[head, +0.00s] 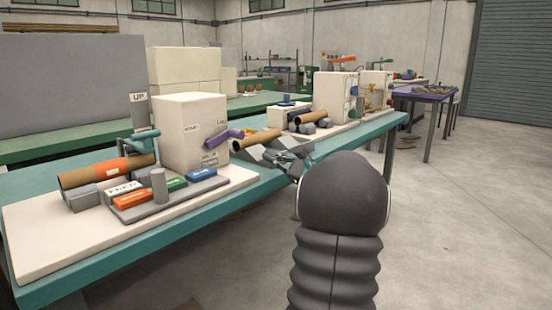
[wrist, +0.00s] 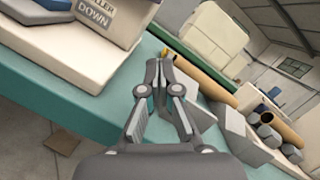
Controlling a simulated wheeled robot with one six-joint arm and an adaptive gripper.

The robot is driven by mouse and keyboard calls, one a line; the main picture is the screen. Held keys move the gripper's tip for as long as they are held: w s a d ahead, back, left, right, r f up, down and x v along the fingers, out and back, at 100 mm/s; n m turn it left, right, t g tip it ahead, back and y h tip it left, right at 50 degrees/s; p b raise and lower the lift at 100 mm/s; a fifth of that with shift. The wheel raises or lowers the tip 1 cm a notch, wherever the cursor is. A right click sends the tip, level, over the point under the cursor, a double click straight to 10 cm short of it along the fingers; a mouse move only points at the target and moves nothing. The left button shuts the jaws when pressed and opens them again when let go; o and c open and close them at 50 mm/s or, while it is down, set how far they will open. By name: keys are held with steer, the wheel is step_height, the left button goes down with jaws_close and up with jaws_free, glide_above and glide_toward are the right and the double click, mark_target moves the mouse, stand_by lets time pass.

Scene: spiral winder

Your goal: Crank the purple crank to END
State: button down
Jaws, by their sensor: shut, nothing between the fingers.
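The purple crank (head: 222,137) sticks out from the right side of a cream winder box (head: 190,132) on the teal bench in the head view. Small labels on the box near it are too small to read surely. I cannot make out the crank in the wrist view. My gripper (head: 284,158) is to the right of the crank and apart from it, near the bench's front edge, partly hidden by my dark arm. In the wrist view my gripper (wrist: 160,68) has its fingers together and holds nothing.
An orange-brown roll (head: 107,171) and a tray of coloured blocks (head: 165,195) sit left on the cream base (head: 60,240). Another brown roll (head: 257,140) lies behind my gripper. The floor at right is clear.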

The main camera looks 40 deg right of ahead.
mark_target(226, 140)
steer(key=x, duration=0.6)
steer(key=shift+a+r+p, duration=0.25)
steer(key=shift+r+p, duration=0.05)
steer(key=shift+p, duration=0.1)
steer(key=shift+s+a+r, duration=0.2)
steer(key=shift+a+r, duration=0.45)
steer(key=shift+r, duration=0.3)
steer(key=shift+a+r, duration=0.35)
steer(key=shift+r, duration=0.05)
steer(key=shift+a+r+n, duration=0.3)
steer(key=shift+r+n, duration=0.45)
steer(key=shift+n, duration=0.05)
steer(key=shift+b, duration=0.3)
